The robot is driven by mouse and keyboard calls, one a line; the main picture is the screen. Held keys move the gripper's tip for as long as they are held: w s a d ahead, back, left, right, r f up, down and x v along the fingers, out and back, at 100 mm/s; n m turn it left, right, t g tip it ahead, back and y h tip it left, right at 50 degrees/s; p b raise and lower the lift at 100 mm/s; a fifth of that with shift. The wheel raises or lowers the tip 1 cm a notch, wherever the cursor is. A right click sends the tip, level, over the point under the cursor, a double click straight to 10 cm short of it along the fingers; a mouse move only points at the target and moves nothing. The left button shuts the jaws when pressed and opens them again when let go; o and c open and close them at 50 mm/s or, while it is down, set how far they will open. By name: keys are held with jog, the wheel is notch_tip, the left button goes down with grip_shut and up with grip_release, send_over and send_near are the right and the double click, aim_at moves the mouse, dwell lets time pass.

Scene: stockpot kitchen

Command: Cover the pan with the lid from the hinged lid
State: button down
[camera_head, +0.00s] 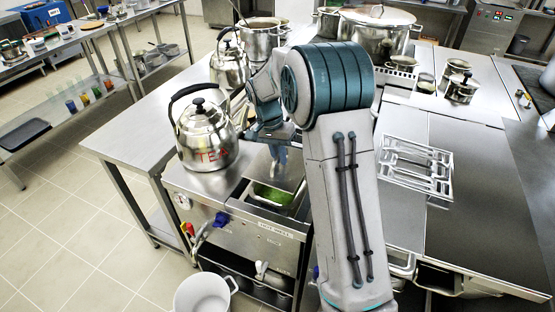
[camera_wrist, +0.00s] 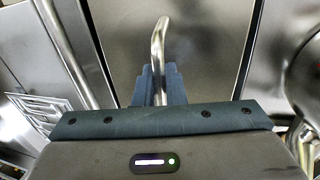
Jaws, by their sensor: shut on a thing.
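The pan (camera_head: 270,197) with green contents sits in the counter well at the front in the head view, and its top is at least partly uncovered. My gripper (camera_head: 277,152) is just behind and above it, partly hidden by my arm. In the wrist view my gripper (camera_wrist: 160,88) is shut on a curved metal handle (camera_wrist: 159,40). The handle stands in front of a flat steel panel (camera_wrist: 205,35), which looks like the hinged lid.
A steel tea kettle (camera_head: 205,135) stands on the counter close left of the pan, with another kettle (camera_head: 229,68) behind it. A large pot (camera_head: 375,35) stands at the back. A metal rack (camera_head: 415,165) lies right of my arm. A white bucket (camera_head: 203,294) is below in front.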

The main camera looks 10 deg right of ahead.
jog(key=shift+w+a+b+x, duration=0.2)
jog(key=shift+b+x, duration=0.5)
jog(key=shift+x, duration=0.4)
jog(key=shift+w+a+b+x, duration=0.1)
jog(key=shift+a+b+x, duration=0.1)
jog(key=shift+b+x, duration=0.7)
jog(key=shift+w+a+b+x, duration=0.15)
jog(key=shift+b+x, duration=0.35)
jog(key=shift+x, duration=0.75)
jog(key=shift+f+b, duration=0.5)
jog(key=shift+f, duration=0.2)
jog(key=c, duration=1.4)
grip_release()
